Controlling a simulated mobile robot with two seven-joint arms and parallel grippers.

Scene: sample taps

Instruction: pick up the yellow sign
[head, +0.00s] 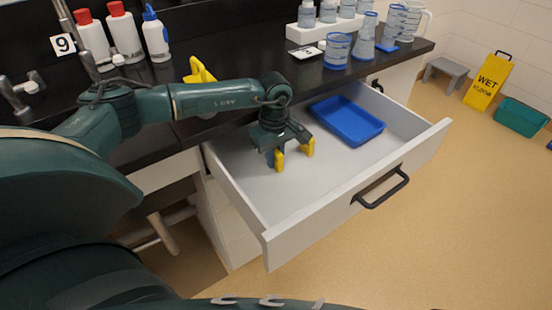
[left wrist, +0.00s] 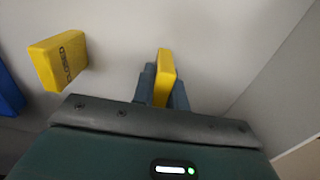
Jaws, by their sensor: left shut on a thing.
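A small yellow sign (head: 279,158) is between the fingers of my left gripper (head: 275,152), low over the open drawer. In the left wrist view the sign (left wrist: 165,78) shows edge-on between the two dark fingers (left wrist: 163,92), which are shut on it. No lettering shows on it. I cannot tell whether it touches the drawer floor. A second yellow sign (head: 307,147) is beside the gripper in the drawer; in the left wrist view it is the block lettered CLOSED (left wrist: 58,60). My right gripper is not in view.
The white drawer (head: 340,180) stands open, with a blue tray (head: 347,121) at its back right. Bottles and blue-based vessels stand on the dark counter (head: 290,75). A yellow WET FLOOR sign (head: 487,82) stands on the floor far right, near a teal bin (head: 521,117).

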